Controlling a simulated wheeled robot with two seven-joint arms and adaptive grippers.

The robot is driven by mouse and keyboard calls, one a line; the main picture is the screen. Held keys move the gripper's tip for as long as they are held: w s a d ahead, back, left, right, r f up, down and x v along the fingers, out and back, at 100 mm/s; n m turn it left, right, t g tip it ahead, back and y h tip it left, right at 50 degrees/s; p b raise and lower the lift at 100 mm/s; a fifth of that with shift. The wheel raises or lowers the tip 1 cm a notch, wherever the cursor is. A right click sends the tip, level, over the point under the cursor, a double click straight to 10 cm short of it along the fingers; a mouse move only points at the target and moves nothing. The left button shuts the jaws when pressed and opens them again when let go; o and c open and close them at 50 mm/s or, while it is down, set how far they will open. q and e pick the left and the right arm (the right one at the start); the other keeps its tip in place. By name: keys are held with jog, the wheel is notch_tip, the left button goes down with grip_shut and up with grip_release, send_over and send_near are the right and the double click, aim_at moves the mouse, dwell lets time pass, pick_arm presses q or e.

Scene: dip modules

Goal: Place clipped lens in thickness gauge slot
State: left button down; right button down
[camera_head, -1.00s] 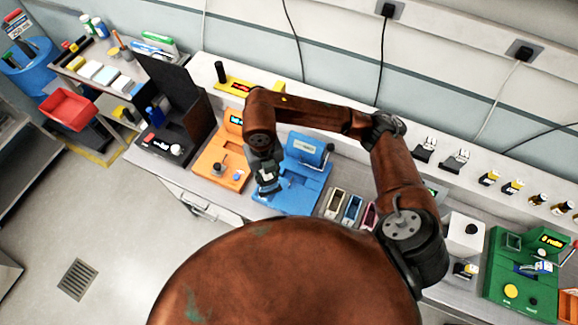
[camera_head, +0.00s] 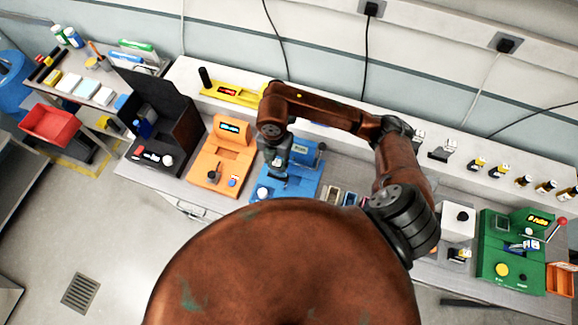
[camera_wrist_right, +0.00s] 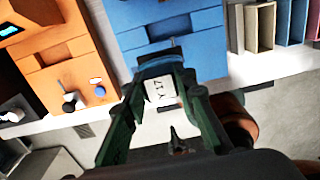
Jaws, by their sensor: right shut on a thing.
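My right gripper (camera_head: 279,172) is over the blue device (camera_head: 301,188) on the bench. In the right wrist view my right gripper (camera_wrist_right: 163,88) is shut on a small clip with a white, dark-lettered label (camera_wrist_right: 162,91). A bluish piece, seemingly the lens (camera_wrist_right: 157,66), is at the clip's far end, partly hidden by the fingers. Just beyond it is a dark slot-like opening (camera_wrist_right: 166,54) in the blue device; I cannot tell whether the lens touches it. No readable name shows which device is the thickness gauge. My left gripper is out of view.
An orange device (camera_head: 221,160) with a display stands left of the blue one, a black box-like station (camera_head: 165,125) further left. Small open bins (camera_head: 331,195) are to the right. A green device (camera_head: 511,255) is at far right. My arm hides part of the bench.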

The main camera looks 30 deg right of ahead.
jog(key=d+f+p, duration=0.2)
jog(key=d+f, duration=0.2)
jog(key=f, duration=0.4)
jog(key=shift+d+f+p, duration=0.25)
jog(key=shift+f+p, duration=0.1)
jog(key=shift+f, duration=0.05)
jog(key=shift+f, duration=0.15)
jog(key=c, duration=1.6)
grip_release()
